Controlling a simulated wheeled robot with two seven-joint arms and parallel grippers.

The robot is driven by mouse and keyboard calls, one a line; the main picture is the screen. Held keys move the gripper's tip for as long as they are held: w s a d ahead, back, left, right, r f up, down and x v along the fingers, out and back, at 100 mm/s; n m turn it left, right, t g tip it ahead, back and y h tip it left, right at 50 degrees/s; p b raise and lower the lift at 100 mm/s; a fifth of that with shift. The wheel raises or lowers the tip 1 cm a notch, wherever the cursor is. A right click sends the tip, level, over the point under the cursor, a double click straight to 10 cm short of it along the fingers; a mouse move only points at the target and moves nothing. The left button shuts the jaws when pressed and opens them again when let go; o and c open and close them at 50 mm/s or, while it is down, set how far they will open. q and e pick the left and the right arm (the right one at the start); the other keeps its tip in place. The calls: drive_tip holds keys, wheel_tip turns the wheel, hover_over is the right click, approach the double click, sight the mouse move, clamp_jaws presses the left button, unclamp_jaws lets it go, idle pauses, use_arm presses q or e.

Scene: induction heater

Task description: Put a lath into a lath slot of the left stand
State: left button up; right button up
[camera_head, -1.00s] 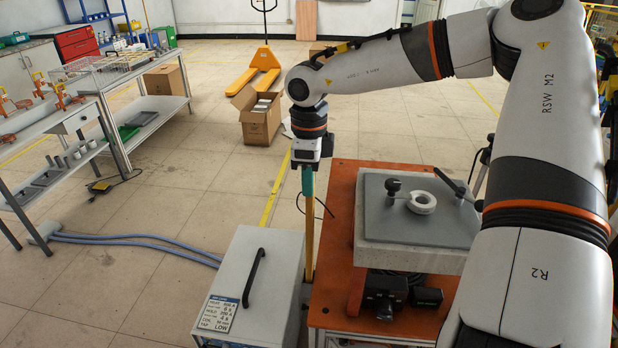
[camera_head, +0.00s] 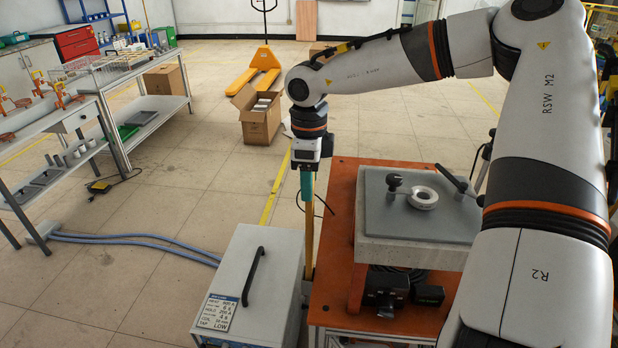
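My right gripper (camera_head: 306,167) points straight down at the left edge of the orange table. It is closed around the top of a lath, just above the lath's teal part. The lath (camera_head: 308,222) is long, thin and yellowish, and it hangs upright between the grey-white heater box and the table. Its lower end comes down to a small dark fitting (camera_head: 307,273) beside the heater box. I cannot tell whether this fitting is the left stand or whether the lath is inside a slot. My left gripper is not in view.
The grey-white heater box (camera_head: 236,262) with a black handle stands left of the lath. The orange table (camera_head: 333,225) carries a grey slab (camera_head: 377,222) with a metal ring (camera_head: 422,198). My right arm covers the right side.

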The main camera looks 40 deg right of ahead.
wheel_tip(320, 180, up, 12)
drive_tip(key=shift+r+b, duration=0.1)
drive_tip(key=shift+b, duration=0.75)
drive_tip(key=shift+f, duration=0.2)
